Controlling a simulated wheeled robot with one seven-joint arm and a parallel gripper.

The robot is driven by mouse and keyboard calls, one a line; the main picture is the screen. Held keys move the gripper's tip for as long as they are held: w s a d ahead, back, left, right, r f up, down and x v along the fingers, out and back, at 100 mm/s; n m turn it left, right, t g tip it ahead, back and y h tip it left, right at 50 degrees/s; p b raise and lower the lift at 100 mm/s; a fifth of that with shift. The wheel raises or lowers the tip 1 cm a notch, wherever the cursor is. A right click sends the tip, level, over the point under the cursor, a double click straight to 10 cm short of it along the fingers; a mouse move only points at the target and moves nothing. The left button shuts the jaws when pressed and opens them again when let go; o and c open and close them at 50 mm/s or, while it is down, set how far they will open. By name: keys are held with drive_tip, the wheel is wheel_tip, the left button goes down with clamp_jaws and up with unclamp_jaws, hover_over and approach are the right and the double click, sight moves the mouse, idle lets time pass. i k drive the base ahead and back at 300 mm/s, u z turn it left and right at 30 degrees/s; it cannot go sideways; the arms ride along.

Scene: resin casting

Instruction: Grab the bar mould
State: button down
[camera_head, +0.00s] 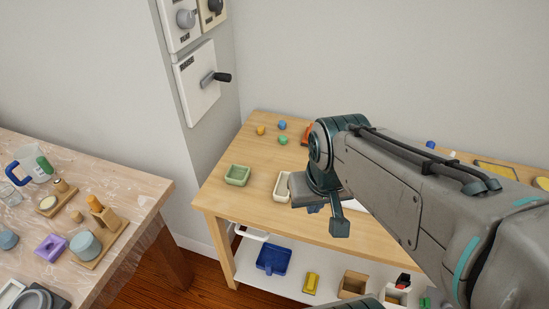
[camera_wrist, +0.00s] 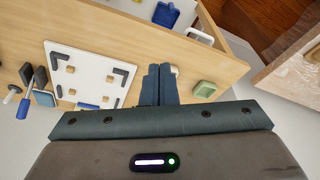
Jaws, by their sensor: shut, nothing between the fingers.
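A cream elongated mould (camera_head: 282,187), which looks like the bar mould, lies on the wooden bench. My arm hides its right side in the head view. In the wrist view only a pale edge (camera_wrist: 175,69) shows beside my fingers, probably the same mould. A green square mould (camera_head: 237,175) sits to its left and also shows in the wrist view (camera_wrist: 204,89). My gripper (camera_head: 340,229) is shut and empty, above the bench and to the right of the cream mould. Its fingers (camera_wrist: 158,82) point together in the wrist view.
A white board with dark corner brackets (camera_wrist: 72,82) lies beside my fingers. Small coloured pots (camera_head: 282,125) stand at the back of the bench. A blue tray (camera_head: 272,260) and boxes are on the shelf below. A cluttered table (camera_head: 140,200) stands at left.

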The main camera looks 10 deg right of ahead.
sight(280, 193)
drive_tip(key=k, duration=0.5)
drive_tip(key=u, duration=1.85)
drive_tip(key=i, duration=1)
drive_tip(key=z, duration=2.3)
drive_tip(key=i, duration=0.5)
